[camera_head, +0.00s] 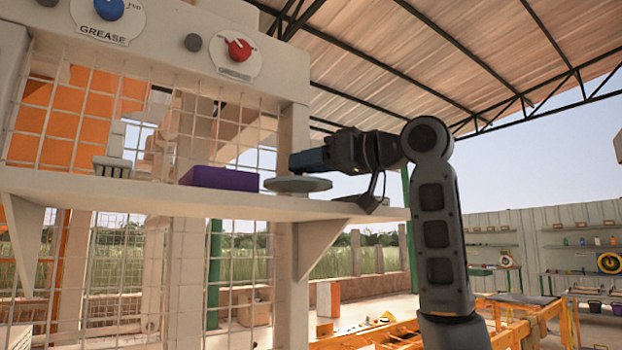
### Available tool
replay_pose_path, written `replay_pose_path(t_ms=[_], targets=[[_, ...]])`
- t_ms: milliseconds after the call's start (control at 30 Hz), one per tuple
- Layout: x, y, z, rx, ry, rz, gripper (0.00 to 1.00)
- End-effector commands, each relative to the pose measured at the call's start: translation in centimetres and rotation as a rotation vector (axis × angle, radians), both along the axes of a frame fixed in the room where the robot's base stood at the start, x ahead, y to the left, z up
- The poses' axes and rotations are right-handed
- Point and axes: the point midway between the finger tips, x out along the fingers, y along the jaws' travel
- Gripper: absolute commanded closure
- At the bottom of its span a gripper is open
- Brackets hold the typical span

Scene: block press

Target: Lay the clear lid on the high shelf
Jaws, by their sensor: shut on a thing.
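The lid (299,184) is a flat, greyish round disc with a low rim, at the middle of the camera_head view. It looks level, at or just above the high shelf (185,198); I cannot tell whether it touches the surface. My gripper (293,164) reaches in from the right, just above the lid, and is shut on it. The fingertips are small and dark here, so the exact grip point is hard to see.
A purple block (219,177) sits on the shelf just left of the lid. A small grey ribbed object (112,166) stands farther left. A wire mesh and a panel with a blue knob (109,9) and a red knob (239,49) rise behind. A dark bracket-like item (364,198) is at the shelf's right end.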

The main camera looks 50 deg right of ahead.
Motion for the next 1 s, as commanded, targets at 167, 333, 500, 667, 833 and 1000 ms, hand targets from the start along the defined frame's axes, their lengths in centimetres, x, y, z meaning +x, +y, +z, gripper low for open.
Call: replay_pose_path(t_ms=[167, 333, 500, 667, 833, 1000], targets=[[0.0, -0.1, -2.2, 0.003, 0.001, -0.001, 0.95], [-0.1, 0.0, -3.4, 0.001, 0.0, 0.0, 0.95], [-0.1, 0.0, -3.5, 0.0, 0.0, 0.0, 0.95], [-0.1, 0.0, -3.7, 0.0, 0.0, 0.0, 0.95], [0.0, -0.1, -3.7, 0.0, 0.001, 0.0, 0.49], [0.0, -0.1, -3.7, 0.0, 0.001, 0.0, 0.35]])
